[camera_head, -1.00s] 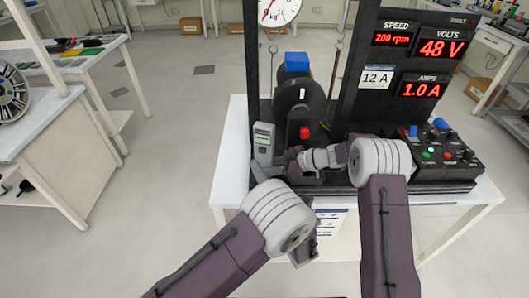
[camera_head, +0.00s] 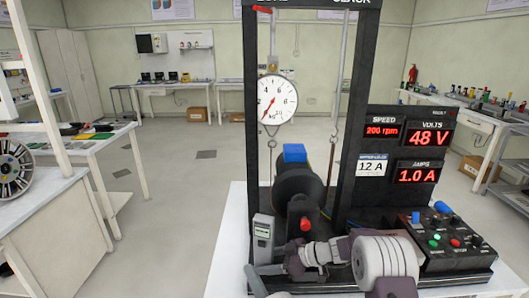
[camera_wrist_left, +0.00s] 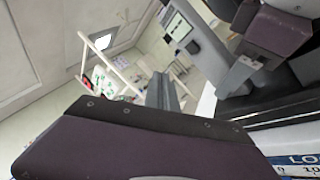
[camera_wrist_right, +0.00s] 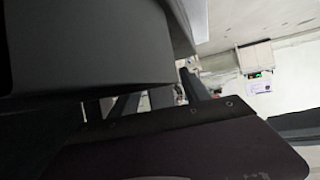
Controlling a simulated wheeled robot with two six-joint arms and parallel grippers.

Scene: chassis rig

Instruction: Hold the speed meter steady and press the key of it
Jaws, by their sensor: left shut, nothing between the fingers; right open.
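The speed meter is a grey upright handheld unit (camera_head: 263,240) with a small pale green screen, at the front left of the black rig. It also shows tilted in the left wrist view (camera_wrist_left: 182,28). My right gripper (camera_head: 270,268) reaches in from the right at the meter's lower end; its fingers are open, and whether they touch the meter is unclear. My left gripper (camera_head: 255,281) is shut and empty, low in front of the meter, with most of its arm below the frame. Its fingers (camera_wrist_left: 164,94) point towards the meter in the left wrist view.
The black rig holds a drum with a blue block (camera_head: 294,153), a red knob (camera_head: 305,224) close to the meter, and a hanging dial scale (camera_head: 277,99). Red displays (camera_head: 410,150) and a button panel (camera_head: 440,238) stand right. Floor to the left is free.

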